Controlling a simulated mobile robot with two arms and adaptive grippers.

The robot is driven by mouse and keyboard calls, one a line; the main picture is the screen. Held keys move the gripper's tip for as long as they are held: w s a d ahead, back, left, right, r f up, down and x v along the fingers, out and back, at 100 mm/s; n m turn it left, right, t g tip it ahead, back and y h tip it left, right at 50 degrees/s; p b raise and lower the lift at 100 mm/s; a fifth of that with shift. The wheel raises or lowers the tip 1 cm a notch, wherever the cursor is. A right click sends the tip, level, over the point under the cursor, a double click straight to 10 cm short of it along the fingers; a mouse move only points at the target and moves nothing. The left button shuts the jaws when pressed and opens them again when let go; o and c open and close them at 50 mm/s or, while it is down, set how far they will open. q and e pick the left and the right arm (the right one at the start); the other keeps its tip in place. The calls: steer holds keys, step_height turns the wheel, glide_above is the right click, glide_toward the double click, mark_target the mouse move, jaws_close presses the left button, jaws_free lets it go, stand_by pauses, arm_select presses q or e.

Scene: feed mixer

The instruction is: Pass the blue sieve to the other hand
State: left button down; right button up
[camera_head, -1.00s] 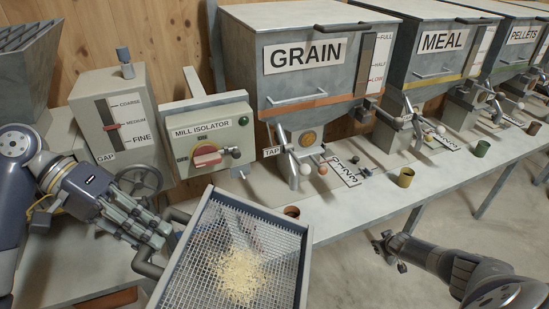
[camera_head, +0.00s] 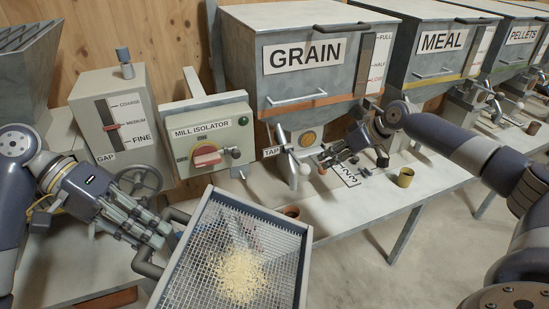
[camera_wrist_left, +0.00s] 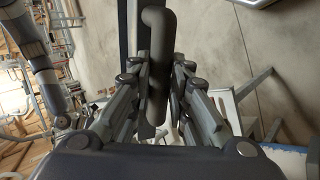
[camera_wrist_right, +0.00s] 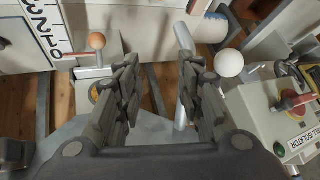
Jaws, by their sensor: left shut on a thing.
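The blue sieve (camera_head: 200,262) is at the bottom middle of the head view, with a dark blue-edged frame, wire mesh and a heap of pale grain on it. My left gripper (camera_head: 165,238) is shut on its dark grey handle at the sieve's left side. In the left wrist view the handle (camera_wrist_left: 156,70) stands between the fingers of this gripper. My right gripper (camera_head: 333,158) is in front of the grain bin's tap, beyond and to the right of the sieve, not touching it. In the right wrist view its fingers (camera_wrist_right: 160,80) are apart with no sieve between them.
The grain bin (camera_head: 300,75) and its tap lever with a white ball (camera_wrist_right: 229,64) are close to my right gripper. The mill isolator box (camera_head: 212,135) stands behind the sieve. Small cups, one brown (camera_head: 291,211) and one olive (camera_head: 405,177), stand on the bench.

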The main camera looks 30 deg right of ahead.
steer(key=s+a+r+n+g+y, duration=0.1)
steer(key=s+a+r+n+g, duration=0.15)
steer(key=a+r, duration=0.45)
steer(key=s+a+r+n+g+y, duration=0.1)
steer(key=s+a+r+n+y, duration=0.15)
steer(key=a, duration=0.85)
steer(key=n+h, duration=0.4)
glide_toward(250, 202)
steer(key=shift+g, duration=0.35)
steer(key=x, duration=0.9)
steer(key=shift+w, duration=0.25)
jaws_close()
arm_select(q)
steer(key=c, duration=1.4)
jaws_free()
steer(key=shift+c, duration=0.2)
arm_select(e)
steer(key=shift+y, duration=0.25)
